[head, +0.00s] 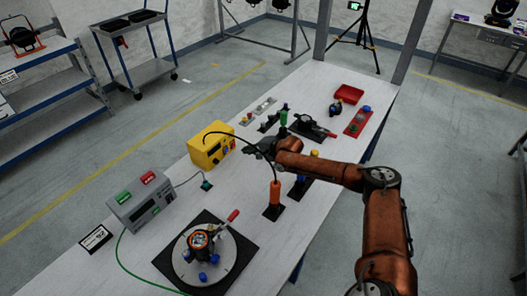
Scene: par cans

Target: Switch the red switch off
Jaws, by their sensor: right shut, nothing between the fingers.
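A grey box (140,203) stands on the left part of the white table. It carries a red patch (148,177) and a green patch (122,197) on its top; the red patch may be the red switch, but its on or off position is too small to tell. My right gripper (253,149) is shut and empty, over the middle of the table just right of a yellow box (204,152). It is well to the right of the grey box and apart from it. My left gripper is out of view.
A round plate with a red-handled lever (233,215) sits on a black mat (247,256) in front. An orange cylinder (275,193) stands under my right arm, with a black cable arching past the gripper. A red tray (348,92) lies at the far end.

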